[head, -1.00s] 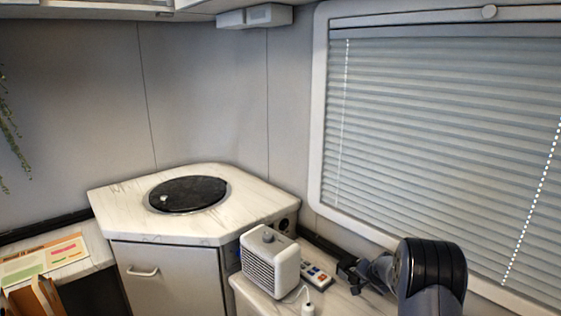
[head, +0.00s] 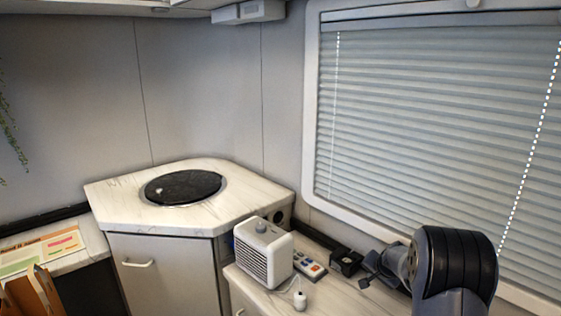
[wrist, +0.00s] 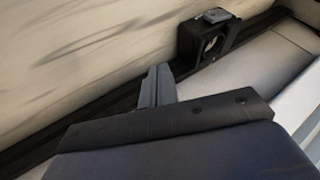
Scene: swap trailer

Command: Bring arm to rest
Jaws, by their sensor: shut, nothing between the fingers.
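My arm (head: 455,265) rises at the lower right of the head view, folded in front of the window. My gripper (head: 371,265) points left over the counter, partly hidden behind the arm. In the wrist view the gripper fingers (wrist: 159,80) are together with nothing between them. They are near a small black box (wrist: 203,40), which also shows on the counter in the head view (head: 345,261). I cannot tell whether the gripper touches anything.
A white heater-like box (head: 264,255), a remote (head: 309,264) and a small white bottle-like item (head: 300,299) stand on the wooden counter (head: 322,285). A marble-look corner top (head: 115,195) with a round black lid (head: 183,188) is behind. A blind-covered window (head: 430,120) is at right.

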